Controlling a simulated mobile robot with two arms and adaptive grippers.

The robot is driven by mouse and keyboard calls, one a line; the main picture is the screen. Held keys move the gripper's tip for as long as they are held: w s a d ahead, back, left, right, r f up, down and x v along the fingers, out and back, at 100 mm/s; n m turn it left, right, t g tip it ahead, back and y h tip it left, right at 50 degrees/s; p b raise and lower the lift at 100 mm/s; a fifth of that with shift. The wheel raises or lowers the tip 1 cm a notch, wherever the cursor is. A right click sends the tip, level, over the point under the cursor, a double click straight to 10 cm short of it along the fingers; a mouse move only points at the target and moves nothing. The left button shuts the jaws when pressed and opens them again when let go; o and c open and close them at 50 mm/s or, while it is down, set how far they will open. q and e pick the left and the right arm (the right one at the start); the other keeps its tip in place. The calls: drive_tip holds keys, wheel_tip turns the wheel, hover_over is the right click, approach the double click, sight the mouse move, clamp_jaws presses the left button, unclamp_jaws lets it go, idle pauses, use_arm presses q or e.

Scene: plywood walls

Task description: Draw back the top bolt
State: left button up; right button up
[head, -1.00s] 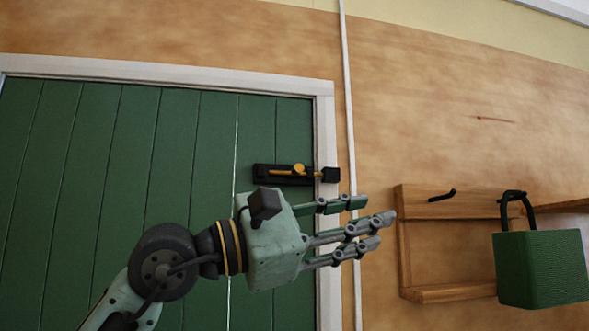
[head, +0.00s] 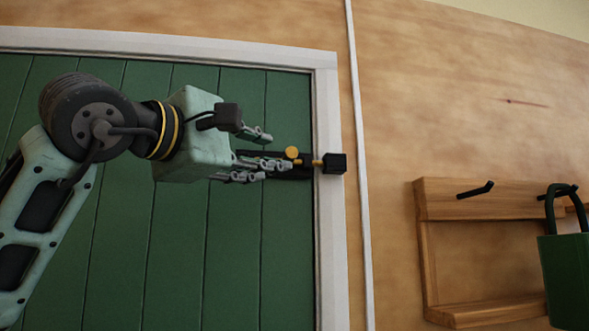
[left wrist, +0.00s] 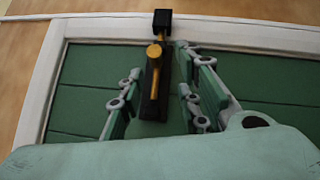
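The top bolt (head: 293,174) is a black plate with a yellow rod and round yellow knob (head: 291,152), mounted on the green door (head: 230,260) near its edge. The rod reaches the black keeper block (head: 334,163) on the white frame. In the left wrist view, the knob (left wrist: 154,52) and keeper (left wrist: 162,20) show clearly. My left gripper (head: 278,150) is open at the bolt, its fingers pointing toward the frame and hiding part of the plate. In the left wrist view, the knob lies between the spread fingers; contact cannot be told. My right gripper is out of view.
A white door frame (head: 327,240) and a thin white pipe (head: 360,190) run down beside the bolt. At the right, a wooden rack (head: 440,205) with a black peg and a green padlock-shaped object (head: 565,265) are on the plywood wall.

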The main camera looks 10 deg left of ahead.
sight(285, 155)
use_arm(q)
drive_tip(key=p+x, duration=0.1)
drive_tip(key=x, duration=0.1)
drive_tip(key=p+x, duration=0.1)
drive_tip(key=x, duration=0.1)
drive_tip(key=p+x, duration=0.2)
drive_tip(key=shift+w+d+r, duration=0.25)
drive_tip(key=shift+d+r, duration=0.05)
drive_tip(key=shift+r, duration=0.15)
drive_tip(key=shift+s, duration=0.2)
drive_tip(key=c, duration=0.4)
drive_tip(key=shift+r, duration=0.1)
clamp_jaws()
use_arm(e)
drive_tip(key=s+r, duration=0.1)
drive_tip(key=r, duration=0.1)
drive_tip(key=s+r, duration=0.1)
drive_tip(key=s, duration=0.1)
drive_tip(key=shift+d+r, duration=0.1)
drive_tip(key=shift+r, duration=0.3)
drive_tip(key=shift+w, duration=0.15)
